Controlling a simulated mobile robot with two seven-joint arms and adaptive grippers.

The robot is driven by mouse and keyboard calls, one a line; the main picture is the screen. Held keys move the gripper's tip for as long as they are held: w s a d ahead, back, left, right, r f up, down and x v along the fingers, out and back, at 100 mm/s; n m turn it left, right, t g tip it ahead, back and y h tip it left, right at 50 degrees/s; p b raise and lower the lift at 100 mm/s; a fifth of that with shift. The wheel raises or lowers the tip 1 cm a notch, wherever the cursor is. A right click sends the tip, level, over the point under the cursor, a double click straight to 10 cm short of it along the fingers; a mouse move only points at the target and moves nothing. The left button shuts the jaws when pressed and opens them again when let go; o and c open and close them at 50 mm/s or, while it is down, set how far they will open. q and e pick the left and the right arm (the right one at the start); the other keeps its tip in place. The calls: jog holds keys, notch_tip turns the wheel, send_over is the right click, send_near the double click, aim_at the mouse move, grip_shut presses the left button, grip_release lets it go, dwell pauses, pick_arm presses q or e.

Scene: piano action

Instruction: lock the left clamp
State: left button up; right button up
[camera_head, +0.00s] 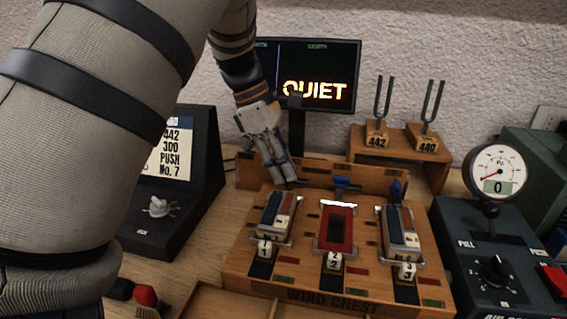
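The wooden wind chest (300,287) stands on the bench with three numbered stations. Blue clamps show behind station 2, the middle clamp (341,184), and station 3, the right clamp (397,190). My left gripper (284,178) points down at the back of station 1, where the left clamp's place is. Its fingers cover that spot, so the left clamp is mostly hidden and I cannot tell whether they touch it. The fingers look close together, but whether they are shut or gripping is unclear. My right gripper is out of view.
A display reading QUIET (318,80) stands behind. Two tuning forks (383,100) stand on a wooden shelf at back right. A gauge (497,172) and control box (460,235) are at right. A dark console (190,190) is at left. My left arm covers the left side.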

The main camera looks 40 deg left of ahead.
pick_arm(q)
grip_shut()
